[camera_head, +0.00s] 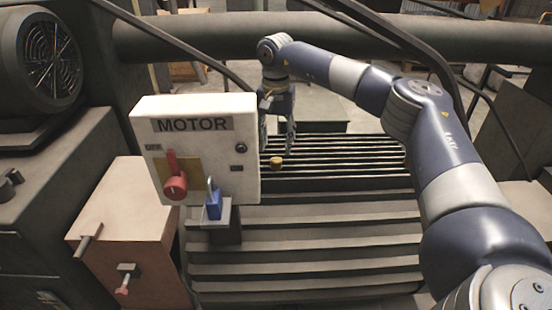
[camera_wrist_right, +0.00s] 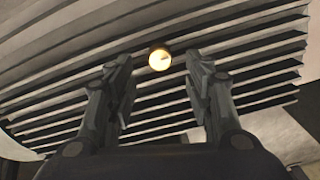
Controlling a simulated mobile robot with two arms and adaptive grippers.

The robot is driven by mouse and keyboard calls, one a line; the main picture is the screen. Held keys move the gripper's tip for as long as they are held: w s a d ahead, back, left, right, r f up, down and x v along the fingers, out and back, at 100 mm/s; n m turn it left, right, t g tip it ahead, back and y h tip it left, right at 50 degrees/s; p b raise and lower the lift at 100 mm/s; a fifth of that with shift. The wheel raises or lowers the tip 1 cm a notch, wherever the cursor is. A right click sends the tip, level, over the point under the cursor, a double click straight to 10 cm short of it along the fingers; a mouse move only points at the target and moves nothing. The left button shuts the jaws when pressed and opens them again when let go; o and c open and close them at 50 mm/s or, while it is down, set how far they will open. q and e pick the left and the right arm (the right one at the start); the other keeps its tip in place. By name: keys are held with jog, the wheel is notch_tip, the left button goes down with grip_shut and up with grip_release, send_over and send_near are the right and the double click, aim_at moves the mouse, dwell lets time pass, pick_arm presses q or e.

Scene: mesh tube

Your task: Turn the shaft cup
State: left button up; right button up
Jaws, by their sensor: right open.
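The shaft cup looks like a small round brass-yellow piece (camera_head: 276,161) at the slatted grey surface behind the motor panel. In the right wrist view the cup (camera_wrist_right: 160,60) shows as a bright round disc with a small dark mark, at top centre. My right gripper (camera_head: 277,146) is open, with its fingers pointing down close to the cup. In the wrist view its two fingers stand apart on either side of the cup's line, with nothing visible between them. The head view does not show clearly how high the fingertips are. My left gripper is not in view.
A white MOTOR box (camera_head: 203,145) with a red switch (camera_head: 175,186) stands left of the gripper. A blue padlock (camera_head: 213,206) hangs at its lower right. A reddish cabinet (camera_head: 125,205) is at left. A thick grey rail (camera_head: 200,38) crosses behind. The slats in front are clear.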

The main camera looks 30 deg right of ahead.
aim_at(276, 159)
notch_tip(276, 159, down, 6)
jog(key=shift+f, duration=0.1)
jog(key=c, duration=1)
